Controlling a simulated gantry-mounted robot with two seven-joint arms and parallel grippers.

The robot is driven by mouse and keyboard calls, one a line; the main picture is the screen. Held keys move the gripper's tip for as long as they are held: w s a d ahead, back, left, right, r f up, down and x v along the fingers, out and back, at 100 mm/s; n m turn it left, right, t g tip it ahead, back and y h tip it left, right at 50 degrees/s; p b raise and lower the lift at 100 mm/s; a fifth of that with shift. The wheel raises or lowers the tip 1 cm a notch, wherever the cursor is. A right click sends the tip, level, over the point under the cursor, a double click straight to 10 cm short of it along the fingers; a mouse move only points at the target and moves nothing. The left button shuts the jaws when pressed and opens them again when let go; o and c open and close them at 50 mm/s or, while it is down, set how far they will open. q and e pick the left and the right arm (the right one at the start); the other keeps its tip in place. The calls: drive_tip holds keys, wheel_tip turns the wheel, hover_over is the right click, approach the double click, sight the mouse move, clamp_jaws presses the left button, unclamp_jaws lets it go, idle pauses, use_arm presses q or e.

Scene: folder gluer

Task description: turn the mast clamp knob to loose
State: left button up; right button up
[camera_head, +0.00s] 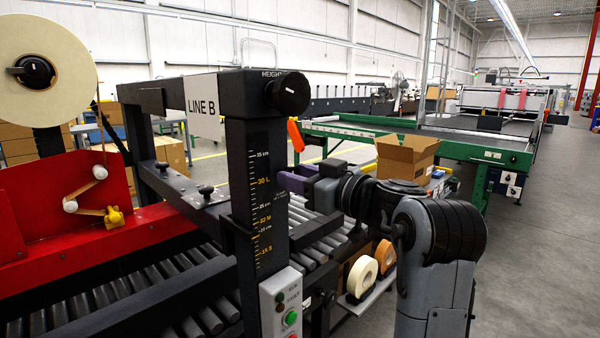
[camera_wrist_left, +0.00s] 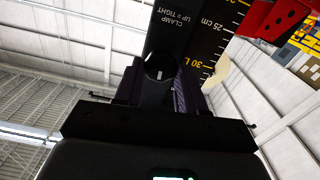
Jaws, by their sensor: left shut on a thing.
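The black mast (camera_head: 256,190) stands upright with a height scale on its front face. In the left wrist view, the mast (camera_wrist_left: 208,32) carries an upside-down label reading "CLAMP UP = TIGHT". A dark round clamp knob (camera_wrist_left: 160,66) with a small white mark sits by that label. My left gripper (camera_head: 290,181) reaches the mast's right side from the right. Its purple fingers (camera_wrist_left: 157,92) are shut on the knob, one on each side. In the head view the knob is hidden by the fingers and mast. My right gripper is not in view.
A control box (camera_head: 284,305) with buttons is low on the mast. Rollers (camera_head: 330,228) run behind. An open carton (camera_head: 405,157) and tape rolls (camera_head: 362,276) are near my arm.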

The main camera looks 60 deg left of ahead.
use_arm(q)
drive_tip(key=shift+s+f+n+p, duration=0.15)
drive_tip(key=shift+n+p, duration=0.85)
drive_tip(key=shift+n, duration=3.2)
drive_tip(key=shift+s+f+n+p, duration=0.15)
drive_tip(key=shift+n+p, duration=0.8)
drive_tip(key=shift+n, duration=3.25)
drive_tip(key=shift+w, duration=0.1)
drive_tip(key=o, duration=1)
drive_tip(key=shift+a+r, duration=0.1)
drive_tip(key=shift+o, duration=0.2)
